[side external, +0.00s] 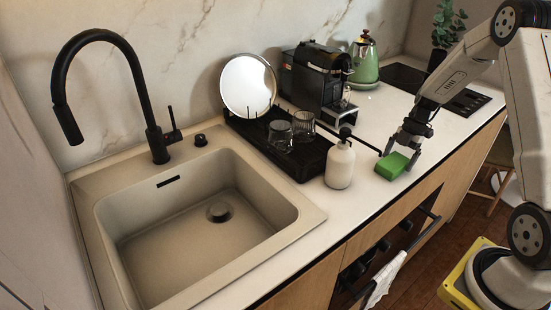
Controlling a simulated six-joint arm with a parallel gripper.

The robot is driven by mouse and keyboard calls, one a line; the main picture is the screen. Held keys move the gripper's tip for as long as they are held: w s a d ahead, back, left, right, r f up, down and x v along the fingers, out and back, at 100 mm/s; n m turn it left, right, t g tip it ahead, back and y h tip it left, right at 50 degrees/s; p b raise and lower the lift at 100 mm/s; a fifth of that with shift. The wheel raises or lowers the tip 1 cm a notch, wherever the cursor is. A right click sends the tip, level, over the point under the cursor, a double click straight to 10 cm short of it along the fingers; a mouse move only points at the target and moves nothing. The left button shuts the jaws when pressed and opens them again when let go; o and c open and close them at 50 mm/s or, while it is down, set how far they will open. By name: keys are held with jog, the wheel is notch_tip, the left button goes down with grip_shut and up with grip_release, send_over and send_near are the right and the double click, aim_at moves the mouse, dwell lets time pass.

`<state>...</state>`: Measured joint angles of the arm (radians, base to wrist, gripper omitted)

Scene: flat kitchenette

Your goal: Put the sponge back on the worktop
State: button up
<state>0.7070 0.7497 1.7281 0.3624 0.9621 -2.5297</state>
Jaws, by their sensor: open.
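The green sponge (392,166) is at the front part of the white worktop (362,190), to the right of the soap bottle. It looks flat and appears to rest on the worktop, though its underside is hidden. My gripper (401,154) is right above and behind the sponge, pointing down, with its fingers spread open. The fingers overlap the sponge's far edge in this view, so I cannot tell whether they touch it.
A white soap bottle (340,164) stands left of the sponge. Behind are a black drying rack (311,160) with glasses and a plate (248,86), a coffee machine (314,75) and a green kettle (364,62). The sink (190,225) is empty. A cloth (385,277) hangs below the front edge.

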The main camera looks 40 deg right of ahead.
jog(key=v, duration=1.1)
jog(key=shift+r, duration=0.25)
